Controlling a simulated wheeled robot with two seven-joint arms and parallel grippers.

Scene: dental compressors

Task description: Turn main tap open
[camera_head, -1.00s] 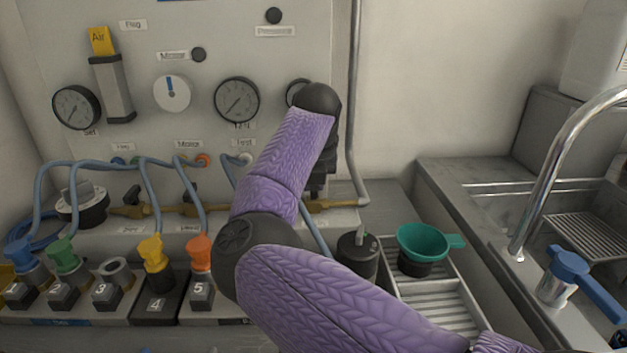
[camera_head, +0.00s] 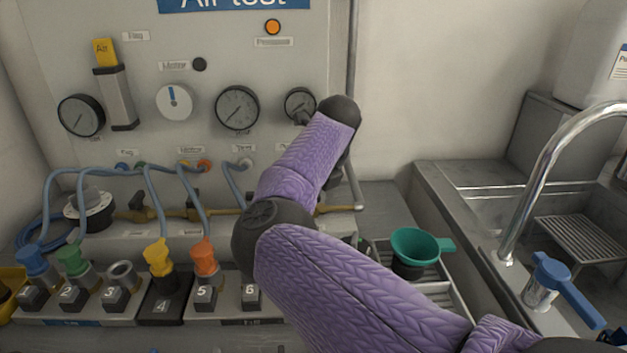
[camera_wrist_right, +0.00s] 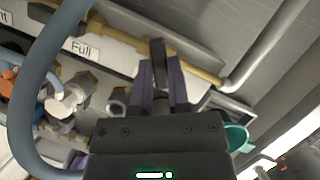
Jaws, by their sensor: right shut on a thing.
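The main tap appears in the right wrist view as a dark handle (camera_wrist_right: 158,52) on the brass pipe (camera_wrist_right: 200,72). My right gripper (camera_wrist_right: 161,70) has its two fingers on either side of this handle and is shut on it. The handle points roughly straight out from between the fingers, across the pipe. In the head view my purple right arm hides the tap and the gripper, and only parts of the brass pipe (camera_head: 180,213) show. My left gripper is in neither view.
The panel carries several gauges, and an orange lamp (camera_head: 273,27) is lit. Blue hoses (camera_head: 153,200) loop in front of the pipe; one passes left of my gripper in the wrist view. A green funnel (camera_head: 420,245) and a sink tap (camera_head: 555,275) stand to the right.

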